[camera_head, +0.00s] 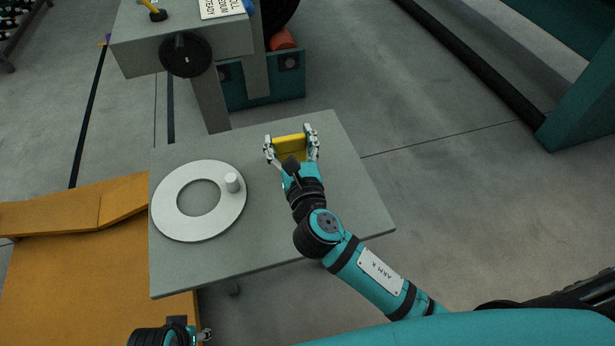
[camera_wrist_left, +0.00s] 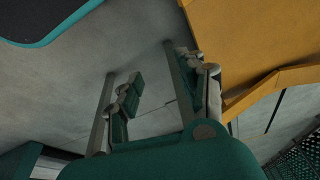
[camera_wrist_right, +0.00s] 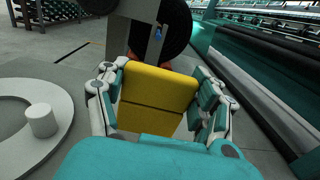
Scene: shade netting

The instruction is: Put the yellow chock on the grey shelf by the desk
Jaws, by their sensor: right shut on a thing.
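The yellow chock (camera_head: 291,143) is between the fingers of my right gripper (camera_head: 291,146), over the far part of a grey flat top (camera_head: 340,205). In the right wrist view the chock (camera_wrist_right: 158,88) fills the space between both fingers, which are shut on it. I cannot tell whether it touches the surface below. I cannot tell whether this grey top is the shelf or the desk. My left gripper is mostly cut off at the bottom left of the head view; in the left wrist view it (camera_wrist_left: 155,95) is open and empty over bare floor.
A white ring-shaped disc (camera_head: 168,208) with a short white peg (camera_head: 232,182) lies on the grey top's left side. A grey machine with a black handwheel (camera_head: 186,55) stands beyond. An orange platform (camera_head: 70,270) is at left. The grey top's right side is clear.

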